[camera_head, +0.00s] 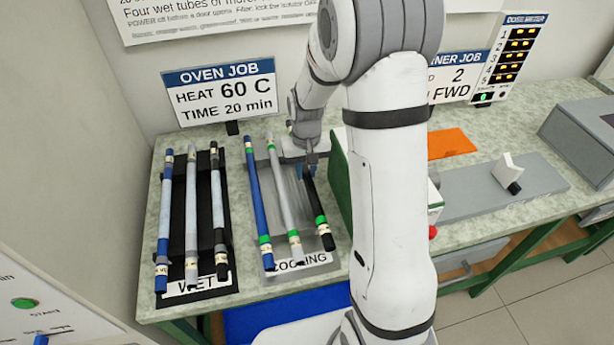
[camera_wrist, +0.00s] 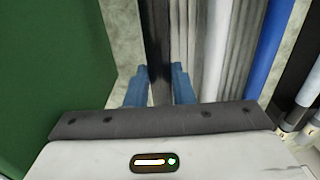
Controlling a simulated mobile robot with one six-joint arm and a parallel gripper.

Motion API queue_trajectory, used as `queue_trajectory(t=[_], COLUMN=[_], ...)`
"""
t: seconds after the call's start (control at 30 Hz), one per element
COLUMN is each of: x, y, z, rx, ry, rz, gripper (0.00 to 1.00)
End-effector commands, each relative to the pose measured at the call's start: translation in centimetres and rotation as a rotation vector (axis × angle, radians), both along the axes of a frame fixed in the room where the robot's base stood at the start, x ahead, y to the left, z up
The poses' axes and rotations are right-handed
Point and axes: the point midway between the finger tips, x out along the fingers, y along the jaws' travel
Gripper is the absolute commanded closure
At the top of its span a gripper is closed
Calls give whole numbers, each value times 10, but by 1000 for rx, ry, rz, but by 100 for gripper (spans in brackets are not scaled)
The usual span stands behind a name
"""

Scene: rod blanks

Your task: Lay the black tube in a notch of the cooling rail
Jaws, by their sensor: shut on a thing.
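The black tube (camera_head: 317,207), with a green band near its front end, lies along the right side of the grey cooling rail (camera_head: 298,272). My gripper (camera_head: 308,172) is shut on it toward its far part. In the wrist view the tube (camera_wrist: 157,35) runs between the two blue fingers (camera_wrist: 158,88). Whether the tube rests in a notch or is held just above it, I cannot tell. A blue tube (camera_head: 257,200) and a light grey tube (camera_head: 283,200) lie on the rail to its left. My arm stands close on the right.
The black WET rack (camera_head: 206,215) at the left holds three tubes. A green block (camera_head: 338,175) stands close to the right of the cooling rail, and it fills the left of the wrist view (camera_wrist: 45,60). A sign (camera_head: 221,92) stands behind the racks.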

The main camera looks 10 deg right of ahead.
Motion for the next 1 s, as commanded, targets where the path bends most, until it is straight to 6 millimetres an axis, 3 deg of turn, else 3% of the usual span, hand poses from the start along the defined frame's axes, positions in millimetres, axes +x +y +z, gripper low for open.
queue_trajectory(t=[0.2, 0.57, 0.6, 0.83, 1.0], x=[0, 0, 0, 0, 0], y=[1, 1, 1, 1, 2], z=[-29, -35, -33, -33, -33], rx=[0, 0, 0, 0, 0], ry=[2, 0, 0, 0, 0], rz=[2, 3, 3, 3, 4], gripper=[100, 100, 76, 57, 57])
